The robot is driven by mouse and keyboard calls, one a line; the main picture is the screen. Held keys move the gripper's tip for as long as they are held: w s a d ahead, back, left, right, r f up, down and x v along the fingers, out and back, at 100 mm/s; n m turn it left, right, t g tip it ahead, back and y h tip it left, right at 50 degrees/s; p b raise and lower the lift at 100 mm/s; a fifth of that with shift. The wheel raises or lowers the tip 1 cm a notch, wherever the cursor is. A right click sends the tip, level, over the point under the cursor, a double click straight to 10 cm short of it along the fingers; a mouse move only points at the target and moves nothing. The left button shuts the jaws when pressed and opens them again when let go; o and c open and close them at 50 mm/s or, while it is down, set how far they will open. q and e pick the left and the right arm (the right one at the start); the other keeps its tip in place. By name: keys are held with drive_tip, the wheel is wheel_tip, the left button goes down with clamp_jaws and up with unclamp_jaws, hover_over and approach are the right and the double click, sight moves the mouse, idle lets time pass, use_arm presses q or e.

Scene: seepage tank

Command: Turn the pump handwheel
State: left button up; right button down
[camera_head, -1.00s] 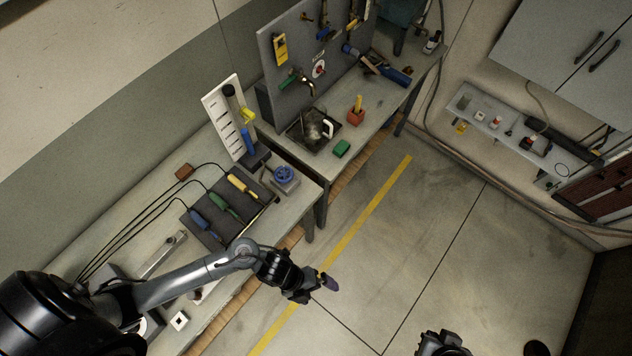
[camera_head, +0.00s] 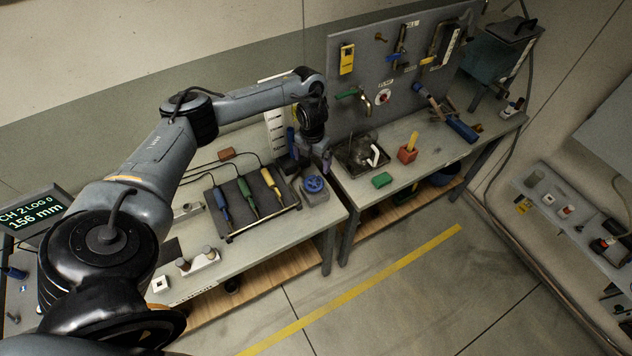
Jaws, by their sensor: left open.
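The pump handwheel (camera_head: 314,184) is a small blue wheel on top of a grey box (camera_head: 316,197) near the right end of the near bench. My left gripper (camera_head: 326,162) points down just behind the handwheel, above the bench; it looks apart from it. The gripper is open, and nothing shows between its fingers, though they are small and dark here. The handwheel is in clear view. My right gripper is out of view.
A dark tray (camera_head: 237,230) with blue, green and yellow-handled tools lies left of the handwheel. A white scale panel (camera_head: 275,128) stands behind, partly hidden by my arm. A screen (camera_head: 35,212) reads 156 mm.

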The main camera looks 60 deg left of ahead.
sight(314, 182)
use_arm(q)
drive_tip(key=f, duration=0.5)
drive_tip(key=f+b, duration=0.1)
drive_tip(key=f, duration=0.4)
drive_tip(key=shift+w+d+f, duration=0.15)
drive_tip(key=shift+d+f, duration=0.05)
drive_tip(key=c, duration=1.1)
drive_tip(key=shift+o, duration=0.2)
drive_tip(key=shift+n, duration=0.3)
